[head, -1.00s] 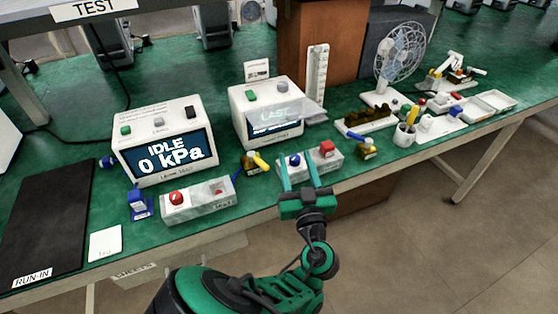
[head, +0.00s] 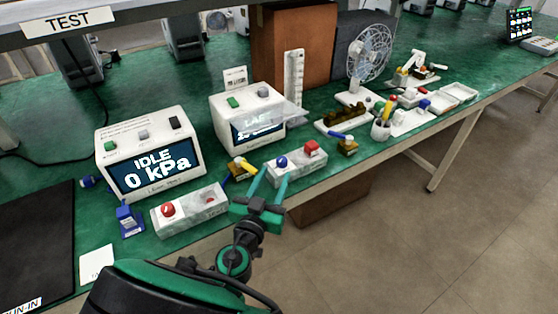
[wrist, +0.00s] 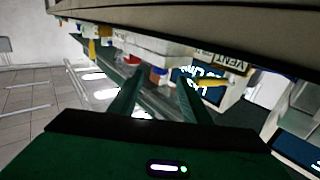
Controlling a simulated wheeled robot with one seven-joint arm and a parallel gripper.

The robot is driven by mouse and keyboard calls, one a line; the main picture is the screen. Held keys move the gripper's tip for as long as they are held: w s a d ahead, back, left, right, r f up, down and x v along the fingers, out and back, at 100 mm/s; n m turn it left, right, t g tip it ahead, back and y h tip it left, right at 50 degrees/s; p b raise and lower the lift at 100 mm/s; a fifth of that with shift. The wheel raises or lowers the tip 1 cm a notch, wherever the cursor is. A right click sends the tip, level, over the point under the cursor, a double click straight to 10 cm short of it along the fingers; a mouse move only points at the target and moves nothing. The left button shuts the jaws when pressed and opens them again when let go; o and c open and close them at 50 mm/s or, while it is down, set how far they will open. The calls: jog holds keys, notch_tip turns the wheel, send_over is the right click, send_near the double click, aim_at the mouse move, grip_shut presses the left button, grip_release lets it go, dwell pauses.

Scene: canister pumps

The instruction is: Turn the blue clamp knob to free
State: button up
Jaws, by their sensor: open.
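A round blue knob (head: 282,162) stands on a pale grey block beside a red button (head: 312,148), near the bench's front edge in the head view. A second blue piece, a small upright blue fixture (head: 129,219), stands left of the other grey block. I cannot tell for certain which is the clamp knob. My gripper (head: 270,178) is open and empty, its fingers pointing at the block with the round knob, just in front of it. In the wrist view my gripper (wrist: 160,80) shows both fingers apart, with bench items beyond them; the round knob is not clear there.
The IDLE 0 kPa unit (head: 150,155) and a second display box (head: 248,120) stand behind.

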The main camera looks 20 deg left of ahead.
aim_at(280, 164)
jog(key=w, duration=0.7)
jog(key=shift+w, duration=0.35)
jog(key=c, duration=1)
